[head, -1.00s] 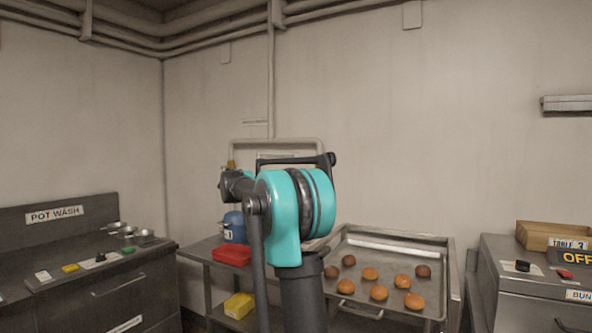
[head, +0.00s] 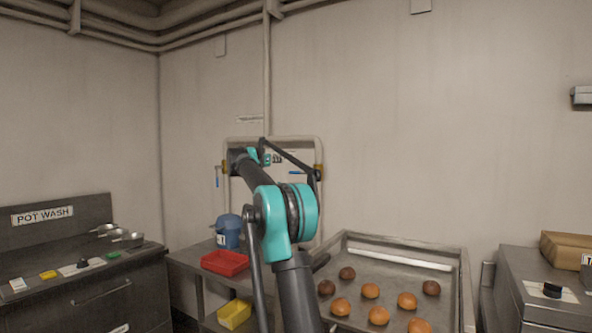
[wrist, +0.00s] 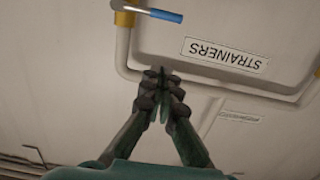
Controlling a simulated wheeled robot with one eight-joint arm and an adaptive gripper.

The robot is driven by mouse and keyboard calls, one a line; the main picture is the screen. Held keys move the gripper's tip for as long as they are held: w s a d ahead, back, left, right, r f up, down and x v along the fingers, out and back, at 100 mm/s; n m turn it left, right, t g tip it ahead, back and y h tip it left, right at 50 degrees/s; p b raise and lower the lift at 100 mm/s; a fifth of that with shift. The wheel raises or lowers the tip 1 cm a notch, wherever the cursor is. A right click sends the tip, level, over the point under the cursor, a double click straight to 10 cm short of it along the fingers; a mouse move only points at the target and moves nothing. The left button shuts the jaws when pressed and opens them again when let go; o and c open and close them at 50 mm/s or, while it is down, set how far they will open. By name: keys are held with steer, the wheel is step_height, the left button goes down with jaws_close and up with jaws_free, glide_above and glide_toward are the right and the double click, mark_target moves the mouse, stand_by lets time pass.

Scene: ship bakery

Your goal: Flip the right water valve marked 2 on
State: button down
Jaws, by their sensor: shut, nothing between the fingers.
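The right valve has a brass body (head: 318,170) on the pale pipe loop on the back wall. Its blue lever (head: 297,172) lies level, pointing left. In the upside-down wrist view this blue lever (wrist: 165,15) sticks out rightward from the brass body (wrist: 125,18). The left valve's blue lever (head: 217,177) hangs down in the head view. My gripper (wrist: 162,72) is shut and empty, its fingertips seen against the pipe loop, apart from the lever. I cannot tell whether they touch the pipe. My arm hides part of the panel, and no number 2 is legible.
A STRAINERS sign (wrist: 224,55) is on the panel between the valves. Below stand a blue pot (head: 228,232), a red tray (head: 225,262) and a large pan (head: 455,280) of several buns. The wall right of the loop is clear.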

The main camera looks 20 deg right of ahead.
steer(key=shift+w+d, duration=0.1)
steer(key=shift+d, duration=0.15)
steer(key=w+d+f, duration=0.4)
steer(key=w+d, duration=0.2)
steer(key=d, duration=0.2)
steer(key=shift+w+d+f, duration=0.15)
steer(key=shift+w+f, duration=0.05)
steer(key=shift+w, duration=0.05)
stand_by(0.4)
steer(key=shift+f+n, duration=0.35)
steer(key=shift+n, duration=0.05)
stand_by(0.3)
steer(key=s+d+f+n, duration=0.2)
steer(key=f+n, duration=0.3)
steer(key=n, duration=0.2)
steer(key=s+d+f+n+h, duration=0.1)
steer(key=s+d+f+n, duration=0.1)
steer(key=f+n, duration=0.3)
steer(key=shift+s+f+n, duration=0.2)
steer(key=shift+s+n, duration=0.45)
steer(key=shift+n, duration=1.15)
steer(key=shift+d, duration=0.1)
